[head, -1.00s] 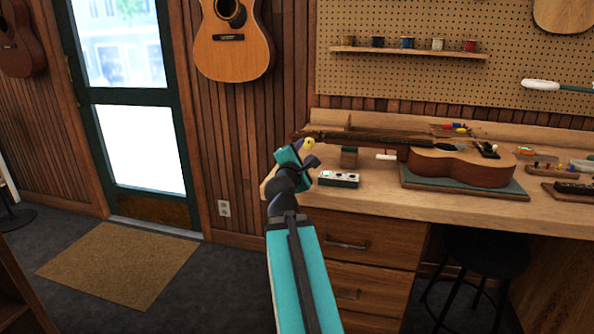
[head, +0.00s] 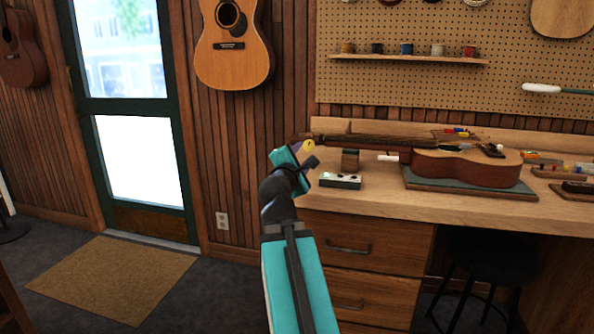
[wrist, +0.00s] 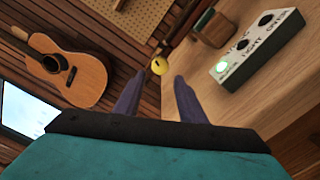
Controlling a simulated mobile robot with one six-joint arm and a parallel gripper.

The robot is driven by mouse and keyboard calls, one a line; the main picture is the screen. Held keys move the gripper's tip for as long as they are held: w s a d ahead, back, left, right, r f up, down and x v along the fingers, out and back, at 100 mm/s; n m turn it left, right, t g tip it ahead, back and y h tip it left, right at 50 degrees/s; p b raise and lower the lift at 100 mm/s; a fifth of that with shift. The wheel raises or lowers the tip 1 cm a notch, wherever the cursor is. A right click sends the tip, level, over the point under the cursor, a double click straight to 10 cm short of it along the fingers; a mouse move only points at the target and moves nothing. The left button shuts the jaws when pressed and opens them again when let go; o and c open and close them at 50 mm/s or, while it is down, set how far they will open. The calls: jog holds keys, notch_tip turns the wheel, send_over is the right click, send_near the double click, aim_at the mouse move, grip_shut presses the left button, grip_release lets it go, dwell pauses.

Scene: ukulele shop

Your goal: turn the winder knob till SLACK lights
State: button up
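The yellow knob (head: 309,146) is at the left end of the workbench, near the ukulele's headstock. In the wrist view the knob (wrist: 157,67) shows just beyond and between the tips of my gripper (wrist: 157,80). The two purple fingers are apart with nothing clearly between them, and I cannot tell whether either touches the knob. In the head view my gripper (head: 304,160) is seen from behind and partly hides the knob area. The white indicator box (wrist: 258,48) has a lit green lamp (wrist: 221,67) and two dark lamps. Its labels are hard to read.
The ukulele (head: 465,168) lies on a green mat on the bench (head: 400,203). A small wooden block (head: 350,160) stands behind the indicator box. A guitar (head: 232,50) hangs on the wall at left. A stool (head: 485,250) stands under the bench.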

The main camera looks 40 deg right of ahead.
jog(key=shift+f+b+v, duration=0.2)
jog(key=shift+b+v, duration=2)
jog(key=shift+b, duration=0.75)
jog(key=shift+s+a+r+b, duration=0.15)
jog(key=shift+s+a+b, duration=0.1)
jog(key=shift+a+b, duration=0.25)
jog(key=shift+s+d, duration=0.1)
